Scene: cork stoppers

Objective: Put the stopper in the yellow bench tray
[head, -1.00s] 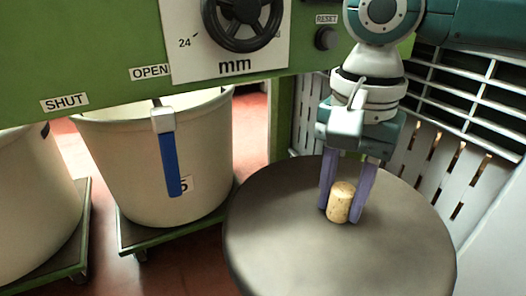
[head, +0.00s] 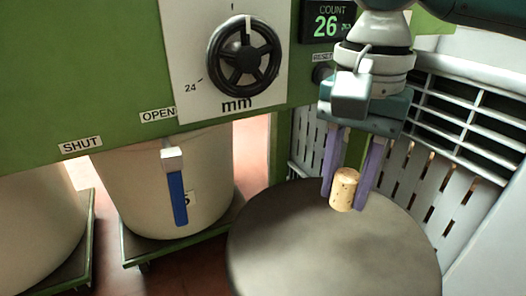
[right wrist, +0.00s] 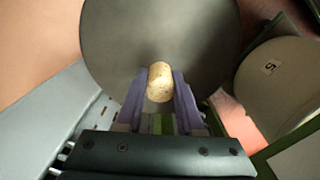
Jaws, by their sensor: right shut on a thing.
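The cork stopper (head: 343,190) is a short tan cylinder. My right gripper (head: 349,184) is shut on it, with one purple finger on each side. The stopper is upright, slightly tilted, over the far part of the round dark table (head: 330,250), and seems to be held a little above its top. In the right wrist view the stopper (right wrist: 160,82) sits between the two fingertips (right wrist: 160,90), with the table top (right wrist: 160,30) beyond it. No yellow bench tray shows in either view. My left gripper is not in view.
A green machine panel (head: 80,70) with a black handwheel (head: 244,56) and a count display (head: 328,22) stands behind. Below it are cream bins (head: 130,185) on green dollies and a blue-handled lever (head: 178,195). A grey slatted wall (head: 440,170) stands close on the right. The table top is otherwise bare.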

